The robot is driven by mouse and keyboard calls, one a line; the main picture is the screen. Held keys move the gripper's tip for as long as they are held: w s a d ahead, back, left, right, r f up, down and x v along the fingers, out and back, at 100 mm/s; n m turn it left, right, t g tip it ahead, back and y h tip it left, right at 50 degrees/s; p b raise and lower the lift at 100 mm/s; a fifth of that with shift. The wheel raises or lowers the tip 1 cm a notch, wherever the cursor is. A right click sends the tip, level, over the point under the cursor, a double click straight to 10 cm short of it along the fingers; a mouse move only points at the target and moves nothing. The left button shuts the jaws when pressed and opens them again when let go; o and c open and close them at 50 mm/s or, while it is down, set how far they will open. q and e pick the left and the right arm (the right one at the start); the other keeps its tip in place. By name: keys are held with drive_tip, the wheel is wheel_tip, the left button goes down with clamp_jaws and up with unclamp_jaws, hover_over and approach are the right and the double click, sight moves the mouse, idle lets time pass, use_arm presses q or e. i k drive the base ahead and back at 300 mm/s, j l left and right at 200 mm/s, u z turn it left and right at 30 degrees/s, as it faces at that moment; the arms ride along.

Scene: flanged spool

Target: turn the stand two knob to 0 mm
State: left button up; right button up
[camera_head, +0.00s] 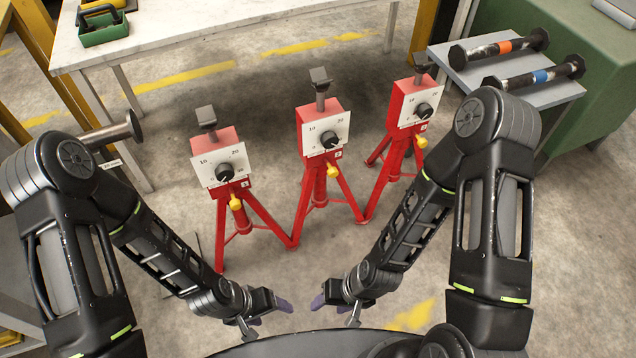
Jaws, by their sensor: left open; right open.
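Three red tripod stands stand in a row, each with a white dial plate and a black knob. The middle stand (319,114) has its knob (329,139) on a plate marked 10 and 20. Its small number label is too small to read surely, and I cannot tell the knob's exact setting. My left gripper (270,313) is open and empty, low in front of the stands. My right gripper (334,312) is open and empty to its right, also well apart from the knob.
The left stand (214,140) and right stand (408,97) flank the middle one. Yellow handles stick out below the dials. A grey side table (470,75) holds two flanged spools at right. A white table (200,22) stands behind. Floor between my grippers and the stands is clear.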

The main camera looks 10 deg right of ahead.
sight(329, 139)
drive_tip(key=i+j, duration=0.35)
drive_tip(key=j, duration=0.2)
drive_tip(key=z, duration=1.95)
